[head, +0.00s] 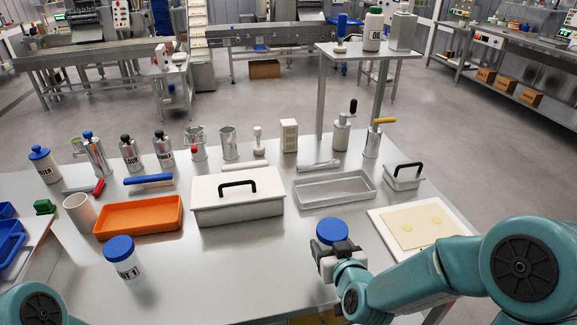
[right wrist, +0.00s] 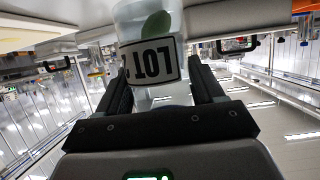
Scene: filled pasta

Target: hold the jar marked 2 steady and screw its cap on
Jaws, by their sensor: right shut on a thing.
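My right gripper (head: 335,255) is shut on a translucent white jar with a blue cap (head: 332,231), over the right part of the table. The cap shows above the jaws; whether it is fully screwed down cannot be told. In the right wrist view the jar (right wrist: 148,15) stands between the fingers of the gripper (right wrist: 165,90). Its label (right wrist: 152,63) reads LOT, its number is not clear, and something green shows inside. A second jar (head: 126,270) with a blue cap (head: 118,248) stands upright at the front left; its label seems to end in 1. My left gripper is out of view.
An orange tray (head: 140,232), a lidded white box (head: 237,212) and a grey tray (head: 300,192) line the middle. A white board (head: 385,238) with pasta sheet lies right of the held jar. Bottles and canisters stand behind. The front middle is clear.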

